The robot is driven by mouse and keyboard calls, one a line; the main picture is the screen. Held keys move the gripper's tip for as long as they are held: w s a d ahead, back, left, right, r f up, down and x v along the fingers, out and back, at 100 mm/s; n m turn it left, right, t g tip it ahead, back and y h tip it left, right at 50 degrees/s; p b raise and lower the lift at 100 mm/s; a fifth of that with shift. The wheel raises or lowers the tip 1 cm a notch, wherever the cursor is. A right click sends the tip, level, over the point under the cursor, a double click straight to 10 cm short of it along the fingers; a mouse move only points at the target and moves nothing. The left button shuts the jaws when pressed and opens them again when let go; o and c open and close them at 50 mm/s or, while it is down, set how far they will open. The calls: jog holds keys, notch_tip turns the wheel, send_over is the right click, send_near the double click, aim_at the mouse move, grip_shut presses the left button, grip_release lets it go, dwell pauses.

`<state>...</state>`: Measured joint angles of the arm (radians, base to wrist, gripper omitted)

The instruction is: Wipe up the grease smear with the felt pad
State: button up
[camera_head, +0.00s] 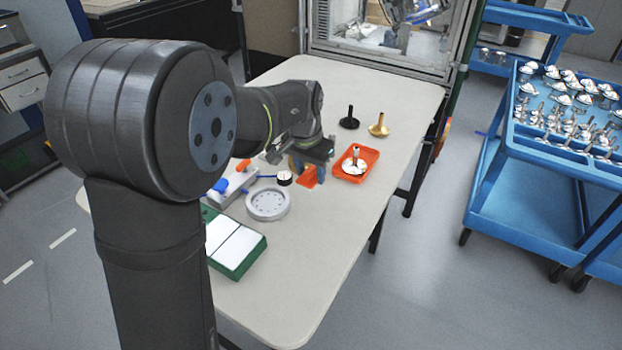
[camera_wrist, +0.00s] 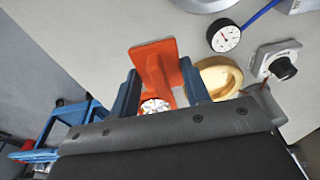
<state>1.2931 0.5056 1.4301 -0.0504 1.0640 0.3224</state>
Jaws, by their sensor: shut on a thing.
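My gripper (camera_head: 316,172) is over the middle of the table, with its blue fingers pointing down. In the wrist view my gripper (camera_wrist: 162,92) is shut on an orange piece with a flat plate and an upright grip, which I take to be the felt pad (camera_wrist: 165,52). The same orange plate shows beside the fingers in the head view (camera_head: 306,178), low over the table. I cannot tell whether it touches the surface. I see no grease smear in either view; its place may be hidden by the pad, my gripper or my arm.
An orange tray (camera_head: 376,153) with a metal part stands just right of my gripper. A dial gauge (camera_head: 284,178), a grey round flange (camera_head: 268,204) and a green case (camera_head: 259,254) lie left. Black (camera_head: 349,122) and gold (camera_head: 379,129) parts stand behind. The table's front right is clear.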

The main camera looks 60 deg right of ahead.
jog(key=shift+r, duration=1.4)
